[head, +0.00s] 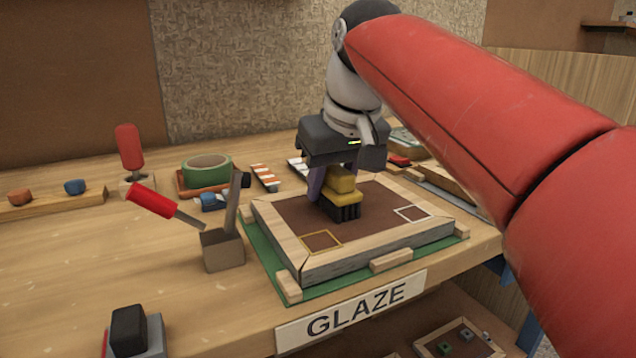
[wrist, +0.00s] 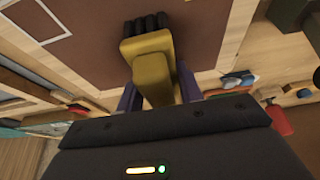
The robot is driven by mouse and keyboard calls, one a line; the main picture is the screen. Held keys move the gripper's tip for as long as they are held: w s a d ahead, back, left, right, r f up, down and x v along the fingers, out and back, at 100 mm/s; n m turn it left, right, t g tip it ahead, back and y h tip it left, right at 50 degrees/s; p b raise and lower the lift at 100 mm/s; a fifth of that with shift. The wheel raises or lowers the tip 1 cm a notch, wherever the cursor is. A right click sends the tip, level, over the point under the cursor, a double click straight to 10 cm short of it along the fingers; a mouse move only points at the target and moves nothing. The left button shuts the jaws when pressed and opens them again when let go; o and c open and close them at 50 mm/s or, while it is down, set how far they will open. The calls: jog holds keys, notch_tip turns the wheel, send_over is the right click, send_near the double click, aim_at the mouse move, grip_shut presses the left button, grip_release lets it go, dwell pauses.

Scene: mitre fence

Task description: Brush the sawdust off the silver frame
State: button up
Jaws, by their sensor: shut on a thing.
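My gripper (head: 334,182) is shut on a yellow brush (head: 341,198) with black bristles pointing down. The brush is over the middle of the brown panel, and I cannot tell whether the bristles touch it. In the wrist view the brush (wrist: 150,52) sits between the purple fingers of my gripper (wrist: 158,92). The silver frame (head: 412,213), a thin pale square outline, lies on the panel to the right of the brush. It also shows at the upper left of the wrist view (wrist: 58,20). I cannot make out sawdust on it.
A gold outline (head: 321,242) lies at the panel's front left. A raised wooden border (head: 375,251) surrounds the panel on a green mat (head: 262,249). A wooden holder (head: 222,250) with a red-handled tool stands left. Green tape (head: 207,170) lies behind.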

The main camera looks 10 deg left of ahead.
aim_at(366, 191)
jog(key=shift+w+d, duration=0.6)
jog(key=shift+d, duration=0.25)
jog(key=shift+w+d, duration=0.55)
jog(key=shift+d, duration=0.3)
jog(key=shift+w+d+f, duration=0.1)
jog(key=shift+w+d, duration=0.35)
jog(key=shift+d, duration=0.25)
jog(key=shift+w+d+f, duration=0.1)
jog(key=shift+w+d, duration=0.3)
jog(key=shift+d, duration=0.25)
jog(key=shift+s+a+r, duration=0.1)
jog(key=shift+s+a, duration=0.6)
jog(key=shift+a, duration=0.5)
jog(key=shift+s+a+r, duration=0.1)
jog(key=shift+s+a, duration=0.6)
jog(key=shift+a, duration=0.5)
jog(key=shift+s+a, duration=0.7)
jog(key=shift+a, duration=0.5)
